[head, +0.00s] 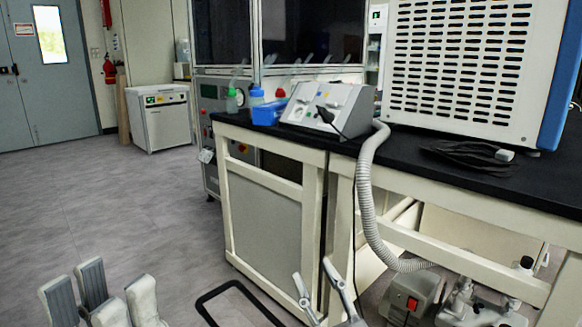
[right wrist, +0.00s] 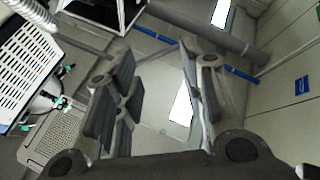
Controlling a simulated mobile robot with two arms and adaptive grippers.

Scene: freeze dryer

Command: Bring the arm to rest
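My left gripper (head: 103,291) shows at the bottom left of the head view, above the grey floor. Its pale fingers with dark pads point up and stand apart, with nothing between them. My right gripper (head: 318,277) is at the bottom centre of the head view, in front of the bench's lower frame. In the right wrist view my right gripper (right wrist: 157,65) has its dark fingers spread, with an empty gap between them. Most of both arms is out of view.
A black-topped bench (head: 450,172) fills the right side. It carries a large vented machine (head: 460,65), a small grey device (head: 328,105) and a blue box (head: 268,113). A ribbed hose (head: 366,200) hangs down to a pump (head: 410,297). The floor (head: 110,215) at left is clear.

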